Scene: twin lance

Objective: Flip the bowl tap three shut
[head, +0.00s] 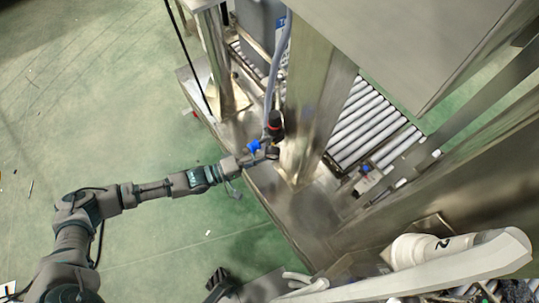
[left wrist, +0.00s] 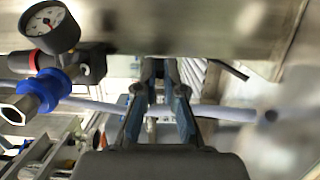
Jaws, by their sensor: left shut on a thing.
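My left gripper (head: 262,156) is at the end of the arm stretched from the left, beside the steel column. In the left wrist view its two fingers (left wrist: 161,72) are closed on a small dark part in front of the steel face; I cannot tell whether this part is the tap's handle. Just left of the fingers is a dark regulator with a round gauge (left wrist: 49,27) and a blue ring fitting (left wrist: 45,90). The blue fitting also shows in the head view (head: 253,147). Which tap is number three cannot be read.
The steel column (head: 308,100) stands right beside the gripper. A grey hose (head: 277,70) runs down to the regulator. A roller conveyor (head: 365,122) lies behind the column. The green floor (head: 100,120) at the left is open.

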